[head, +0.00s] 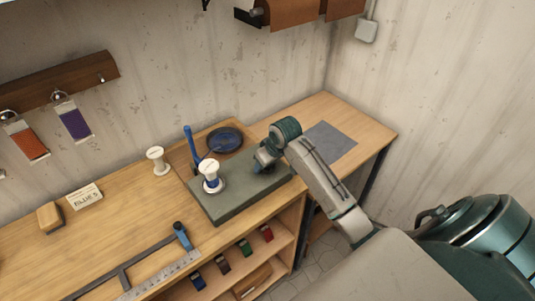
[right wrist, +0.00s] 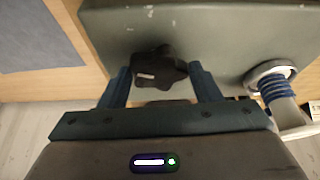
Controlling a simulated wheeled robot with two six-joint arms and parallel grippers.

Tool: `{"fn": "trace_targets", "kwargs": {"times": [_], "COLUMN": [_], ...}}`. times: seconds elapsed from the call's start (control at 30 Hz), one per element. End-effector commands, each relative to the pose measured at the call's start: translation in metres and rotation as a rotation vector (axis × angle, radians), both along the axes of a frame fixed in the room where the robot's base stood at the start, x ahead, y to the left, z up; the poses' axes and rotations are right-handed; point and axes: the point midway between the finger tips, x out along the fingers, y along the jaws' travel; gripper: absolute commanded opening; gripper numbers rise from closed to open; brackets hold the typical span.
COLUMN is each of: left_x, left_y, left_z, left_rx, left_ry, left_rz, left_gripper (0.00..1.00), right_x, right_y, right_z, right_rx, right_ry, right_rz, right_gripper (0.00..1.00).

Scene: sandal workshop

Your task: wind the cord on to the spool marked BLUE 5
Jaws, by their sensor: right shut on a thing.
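A white spool (head: 210,168) with some blue cord wound on it stands upright on a grey-green winder base (head: 240,196). It also shows at the right of the right wrist view (right wrist: 272,72). A blue post (head: 188,143) stands behind it, beside a dish of dark blue cord (head: 225,140). A card reading BLUE 5 (head: 85,196) lies on the bench at left; no marking on the spool is readable. My right gripper (head: 262,162) is at the base's right end, shut on a black lobed knob (right wrist: 158,70), which shows between its fingers. My left gripper is out of view.
Another white spool (head: 157,158) stands left of the base, and a tan block (head: 50,217) lies farther left. A grey mat (head: 330,140) lies bare at right.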

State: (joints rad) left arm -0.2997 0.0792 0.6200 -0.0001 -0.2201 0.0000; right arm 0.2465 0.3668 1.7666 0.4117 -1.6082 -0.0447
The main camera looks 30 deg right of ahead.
Motion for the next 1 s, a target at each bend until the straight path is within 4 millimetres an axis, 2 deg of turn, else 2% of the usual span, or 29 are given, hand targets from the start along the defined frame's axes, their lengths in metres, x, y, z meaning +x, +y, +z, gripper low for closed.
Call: {"fn": "trace_targets", "kwargs": {"times": [0.03, 0.3, 0.9, 0.93, 1.0], "left_x": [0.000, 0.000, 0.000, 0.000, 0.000], "left_y": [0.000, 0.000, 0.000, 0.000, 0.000], "left_z": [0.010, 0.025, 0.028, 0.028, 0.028], "left_rx": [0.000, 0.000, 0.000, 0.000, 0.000], "left_ry": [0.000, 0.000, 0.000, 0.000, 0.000], "left_rz": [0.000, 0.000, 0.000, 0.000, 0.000], "left_gripper": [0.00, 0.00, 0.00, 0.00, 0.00], "right_x": [0.000, 0.001, 0.002, 0.002, 0.002], "right_y": [0.001, 0.002, 0.001, 0.001, 0.001], "right_z": [0.006, 0.004, 0.002, 0.002, 0.002], "right_rx": [0.001, -0.001, -0.002, -0.002, -0.002], "right_ry": [-0.001, -0.004, -0.006, -0.006, -0.006], "right_rz": [-0.028, -0.143, -0.180, -0.180, -0.180], "right_gripper": [0.35, 0.35, 0.35, 0.63, 0.77]}}
